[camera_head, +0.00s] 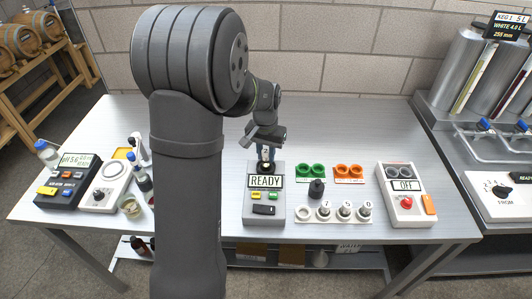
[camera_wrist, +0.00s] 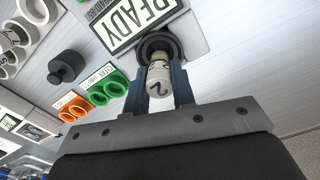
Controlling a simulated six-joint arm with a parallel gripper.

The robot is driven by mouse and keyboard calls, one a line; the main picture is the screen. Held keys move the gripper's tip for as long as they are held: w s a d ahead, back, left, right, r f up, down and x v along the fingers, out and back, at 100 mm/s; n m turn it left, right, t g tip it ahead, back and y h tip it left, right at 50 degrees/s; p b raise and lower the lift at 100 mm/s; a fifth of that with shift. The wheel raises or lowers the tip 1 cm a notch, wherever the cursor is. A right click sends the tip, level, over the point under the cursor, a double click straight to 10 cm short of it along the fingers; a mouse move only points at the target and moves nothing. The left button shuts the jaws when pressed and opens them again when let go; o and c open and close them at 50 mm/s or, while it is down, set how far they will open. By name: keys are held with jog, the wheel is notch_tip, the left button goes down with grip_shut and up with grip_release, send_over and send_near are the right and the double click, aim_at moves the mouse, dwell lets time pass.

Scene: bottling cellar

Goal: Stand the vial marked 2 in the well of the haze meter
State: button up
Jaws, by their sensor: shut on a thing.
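The haze meter (camera_head: 282,208) is a grey box with a READY display, in the middle of the table. Its round black well (camera_wrist: 177,43) is at the back of its top. My gripper (camera_wrist: 160,85) is shut on the vial marked 2 (camera_wrist: 159,81), a small pale vial with its number facing the wrist camera. In the head view the vial (camera_head: 266,152) is upright directly over the well. Its lower end overlaps the well's opening in both views; I cannot tell how deep it sits.
A white rack (camera_head: 335,219) right of the meter holds vials marked 7, 5 and 0, with an empty-looking place at its left. A black knobbed piece (camera_head: 316,189), green rings (camera_head: 311,171) and orange rings (camera_head: 348,172) stand behind it. An OFF device (camera_head: 403,205) is farther right.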

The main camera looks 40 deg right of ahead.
aim_at(266, 161)
jog(key=shift+f, duration=0.15)
jog(key=shift+f, duration=0.9)
jog(key=shift+f, duration=0.2)
dwell(0.4)
jog(key=shift+f, duration=0.35)
